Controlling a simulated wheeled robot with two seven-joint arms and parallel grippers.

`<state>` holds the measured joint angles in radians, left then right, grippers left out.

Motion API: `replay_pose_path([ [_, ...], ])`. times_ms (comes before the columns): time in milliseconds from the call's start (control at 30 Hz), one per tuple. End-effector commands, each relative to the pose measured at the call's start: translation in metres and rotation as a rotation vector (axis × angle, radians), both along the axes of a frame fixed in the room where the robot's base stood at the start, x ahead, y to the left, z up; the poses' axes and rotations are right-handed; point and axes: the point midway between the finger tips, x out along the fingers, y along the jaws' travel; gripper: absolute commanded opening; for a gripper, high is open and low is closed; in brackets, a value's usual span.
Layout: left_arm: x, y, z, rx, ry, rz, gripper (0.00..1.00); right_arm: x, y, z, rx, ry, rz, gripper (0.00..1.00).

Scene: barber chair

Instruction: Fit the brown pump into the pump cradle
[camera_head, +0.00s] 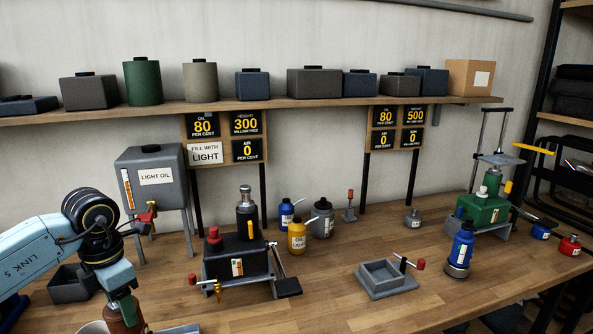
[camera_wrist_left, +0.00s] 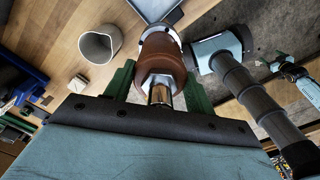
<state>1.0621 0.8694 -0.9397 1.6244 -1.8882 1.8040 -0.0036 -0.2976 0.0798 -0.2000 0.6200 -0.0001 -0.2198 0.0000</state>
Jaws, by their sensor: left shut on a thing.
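The brown pump (camera_head: 124,318) is at the bottom left of the head view, cut off by the frame edge. My left gripper (camera_head: 122,297) is shut on it from above. In the left wrist view the brown pump (camera_wrist_left: 162,56) sits between the green fingers of my left gripper (camera_wrist_left: 158,88), with a shiny metal rod towards the palm. A grey square open holder (camera_head: 385,274) with a red-handled clamp stands empty on the bench, well to the right; I take it for the pump cradle, but cannot be sure. My right gripper cannot be made out.
A black box unit (camera_head: 236,260) with red knobs and a pedal stands between the pump and the holder. The light oil tank (camera_head: 155,178) is behind my left arm. A pale round cup (camera_wrist_left: 100,45) stands near the pump. The front middle bench is clear.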

Motion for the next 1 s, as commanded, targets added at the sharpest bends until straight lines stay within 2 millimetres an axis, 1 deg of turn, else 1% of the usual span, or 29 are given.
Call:
replay_pose_path([
  [33,0.001,-0.003,0.002,-0.002,-0.006,-0.038,0.0,0.0,0.0,0.0,0.0,0.0,0.0,0.77],
  [267,-0.003,-0.015,0.001,0.0,-0.006,-0.271,0.0,-0.001,0.0,0.0,0.0,0.001,0.0,0.77],
  [367,-0.005,-0.022,0.0,0.001,-0.007,-0.415,0.0,-0.001,0.0,0.0,0.0,0.001,0.0,0.77],
  [567,-0.011,-0.042,-0.003,0.003,-0.007,-0.776,0.0,-0.001,0.0,0.0,0.0,0.002,0.0,0.77],
  [1000,-0.031,-0.083,-0.009,0.004,-0.005,-1.631,0.0,-0.002,0.0,0.0,0.0,0.003,0.0,0.77],
])
